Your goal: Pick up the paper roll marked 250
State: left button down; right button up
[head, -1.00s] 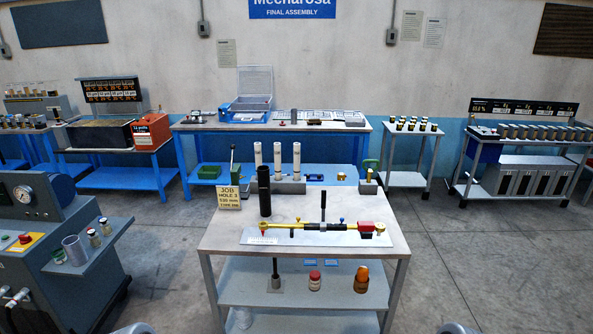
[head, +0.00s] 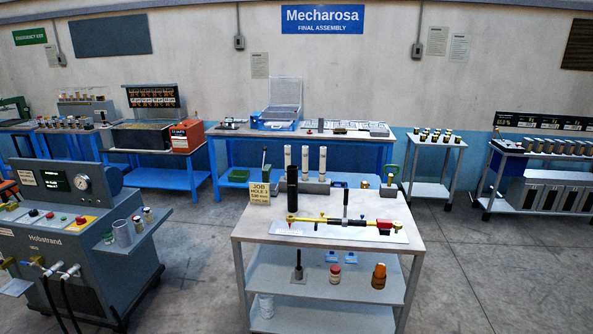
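I see no paper roll whose marking I can read as 250. Three white upright cylinders, left (head: 287,161), middle (head: 305,162) and right (head: 322,163), stand in a row behind the near table; they may be paper rolls, but any print is too small to read. Another white cylinder (head: 266,306) stands on the bottom shelf of the near table, at its left end. Neither of my grippers is in view.
The near table (head: 397,228) carries a dark upright tube (head: 292,193), a job sign (head: 260,193) and a long yellow, black and red tool (head: 338,221). A grey machine (head: 50,245) stands at the left. The floor (head: 500,270) at the right is clear.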

aim_at(324, 149)
jog(key=u, duration=0.65)
jog(key=i, duration=0.8)
jog(key=u, duration=0.4)
